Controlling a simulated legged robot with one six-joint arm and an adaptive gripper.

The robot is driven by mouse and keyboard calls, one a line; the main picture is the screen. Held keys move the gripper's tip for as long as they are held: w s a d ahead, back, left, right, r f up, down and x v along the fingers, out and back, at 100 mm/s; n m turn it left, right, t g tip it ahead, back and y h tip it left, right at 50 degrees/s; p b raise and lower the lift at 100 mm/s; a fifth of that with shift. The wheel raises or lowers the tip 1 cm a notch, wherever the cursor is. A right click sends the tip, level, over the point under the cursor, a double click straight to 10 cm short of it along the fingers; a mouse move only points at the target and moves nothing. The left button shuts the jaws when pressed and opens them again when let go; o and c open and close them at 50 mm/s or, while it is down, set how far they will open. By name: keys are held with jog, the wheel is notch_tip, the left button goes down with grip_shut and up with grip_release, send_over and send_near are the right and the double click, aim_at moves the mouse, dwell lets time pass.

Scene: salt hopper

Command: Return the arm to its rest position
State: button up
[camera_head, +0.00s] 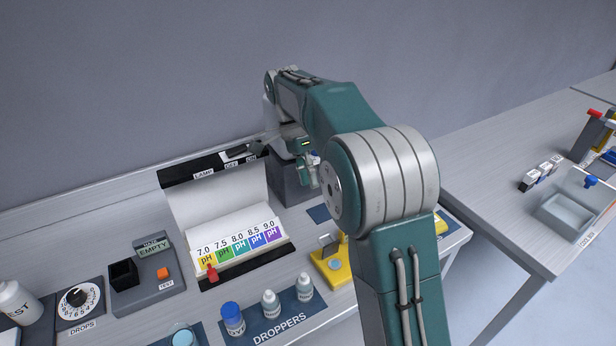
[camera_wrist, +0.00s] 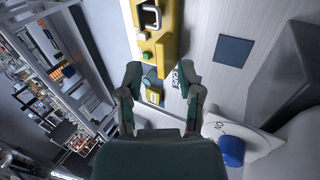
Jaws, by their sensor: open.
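My arm rises at the right of the head view and bends out over the bench. My gripper (camera_head: 312,176) hangs near the dark grey box behind the pH display, small and partly hidden by my arm. In the wrist view my gripper (camera_wrist: 160,80) has its two fingers spread apart with nothing between them. Beyond the fingertips lies a yellow fixture (camera_wrist: 158,38) with a metal handle and a green button. It also shows in the head view (camera_head: 325,268), beside my arm and partly hidden by it.
The pH display (camera_head: 240,245) stands left of my gripper, with the dark grey box (camera_head: 290,185) behind. Dropper bottles (camera_head: 232,318) stand in front. A white item with a blue part (camera_wrist: 231,150) is close at the wrist view's lower right. A second table (camera_head: 480,170) is at right.

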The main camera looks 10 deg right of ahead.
jog(key=s+d+r+n+t+y, duration=0.1)
jog(key=s+r+n+t, duration=0.25)
jog(key=s, duration=0.35)
jog(key=s+d+r+n+t, duration=0.2)
jog(key=s+n, duration=0.2)
jog(key=s, duration=0.2)
jog(key=s+f+n+t, duration=0.4)
jog(key=s+n, duration=0.3)
jog(key=s, duration=0.5)
jog(key=shift+s+d+t+y, duration=0.15)
jog(key=shift+d+t+y, duration=0.2)
jog(key=shift+t, duration=0.4)
dwell(1.0)
